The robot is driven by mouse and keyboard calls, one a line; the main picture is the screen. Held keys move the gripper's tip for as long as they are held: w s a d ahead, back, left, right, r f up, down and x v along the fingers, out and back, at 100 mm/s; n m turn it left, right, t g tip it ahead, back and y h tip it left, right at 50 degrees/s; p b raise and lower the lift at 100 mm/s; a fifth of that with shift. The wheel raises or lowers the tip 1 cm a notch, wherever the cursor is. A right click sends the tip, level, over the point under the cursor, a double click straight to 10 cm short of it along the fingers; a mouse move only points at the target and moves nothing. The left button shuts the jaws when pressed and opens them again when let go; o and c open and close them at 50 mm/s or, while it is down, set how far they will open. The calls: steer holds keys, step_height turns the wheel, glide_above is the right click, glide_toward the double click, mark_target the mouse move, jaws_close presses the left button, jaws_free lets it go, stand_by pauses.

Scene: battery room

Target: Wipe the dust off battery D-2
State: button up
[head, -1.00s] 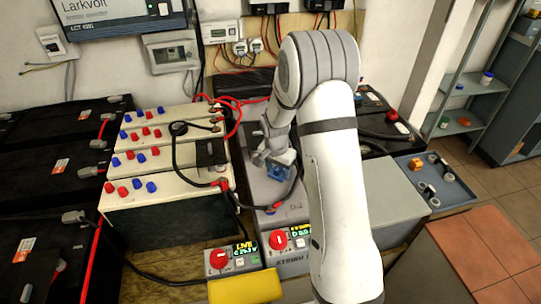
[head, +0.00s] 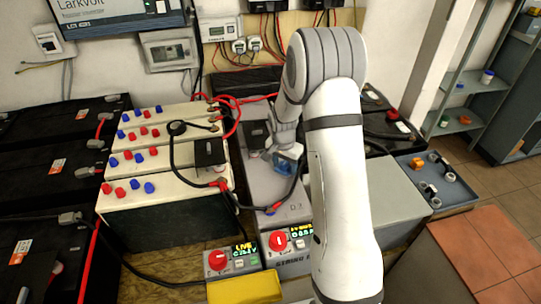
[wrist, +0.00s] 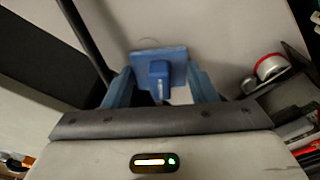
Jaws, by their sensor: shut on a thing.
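A long grey battery (head: 262,187) stands in the middle of the bench, with a faint label near its front end that seems to begin with D. My gripper (head: 288,158) is over its top, toward the right edge. In the wrist view my gripper (wrist: 162,88) is shut on the handle of a flat blue wiping pad (wrist: 174,55). The blue pad (head: 285,164) is low over the grey top; I cannot tell whether it touches. The top looks plain grey, and dust is hard to make out. My arm hides the battery's right side.
White-topped batteries (head: 160,183) with red and blue caps stand to the left. Control boxes with red knobs (head: 217,260) and a yellow block (head: 244,288) are in front. A blue-grey tray (head: 452,192) is right.

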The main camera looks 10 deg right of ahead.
steer(key=d, duration=0.2)
steer(key=shift+d, duration=0.3)
step_height(320, 180, up, 8)
steer(key=p, duration=0.4)
steer(key=shift+r, duration=0.15)
